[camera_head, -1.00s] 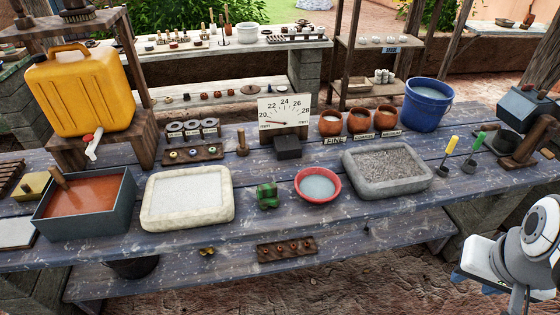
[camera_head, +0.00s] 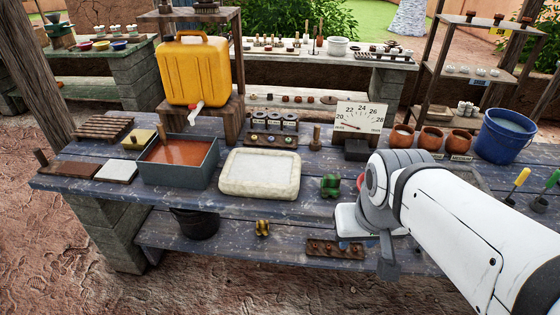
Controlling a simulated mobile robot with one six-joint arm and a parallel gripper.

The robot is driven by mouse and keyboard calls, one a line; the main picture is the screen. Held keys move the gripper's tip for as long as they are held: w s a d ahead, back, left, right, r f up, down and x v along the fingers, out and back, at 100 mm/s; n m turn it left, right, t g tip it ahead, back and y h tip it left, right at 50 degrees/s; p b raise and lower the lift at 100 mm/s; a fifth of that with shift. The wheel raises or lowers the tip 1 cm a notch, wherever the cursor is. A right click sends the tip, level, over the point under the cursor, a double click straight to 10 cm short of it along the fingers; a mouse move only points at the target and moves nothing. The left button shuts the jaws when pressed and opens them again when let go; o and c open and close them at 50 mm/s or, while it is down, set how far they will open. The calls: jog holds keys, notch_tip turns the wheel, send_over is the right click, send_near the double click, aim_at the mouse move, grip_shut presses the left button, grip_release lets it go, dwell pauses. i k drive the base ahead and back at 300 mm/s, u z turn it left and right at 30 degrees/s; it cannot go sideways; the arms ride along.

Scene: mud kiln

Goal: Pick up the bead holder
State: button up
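Several things could be the bead holder, and I cannot tell which. A dark wooden strip with several ring-shaped beads (camera_head: 271,140) lies at the back of the table. A similar brown strip with reddish beads (camera_head: 335,249) lies on the lower shelf. A small green two-lobed piece (camera_head: 330,186) sits right of the white tray, and a brass-coloured one (camera_head: 262,228) stands on the lower shelf. My gripper (camera_head: 368,247) is at the table's front edge, above and right of the lower strip, apparently empty. Its fingers are not clear enough to show open or shut.
The white-filled stone tray (camera_head: 260,187) and the grey box of reddish liquid (camera_head: 178,174) fill the table's left half. A dark bucket (camera_head: 197,222) is on the lower shelf. Clay pots (camera_head: 431,138) and a blue bucket (camera_head: 503,137) stand back right. My arm hides the red bowl mostly.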

aim_at(330, 183)
jog(key=u, duration=0.2)
jog(key=i, duration=1)
jog(key=u, duration=0.05)
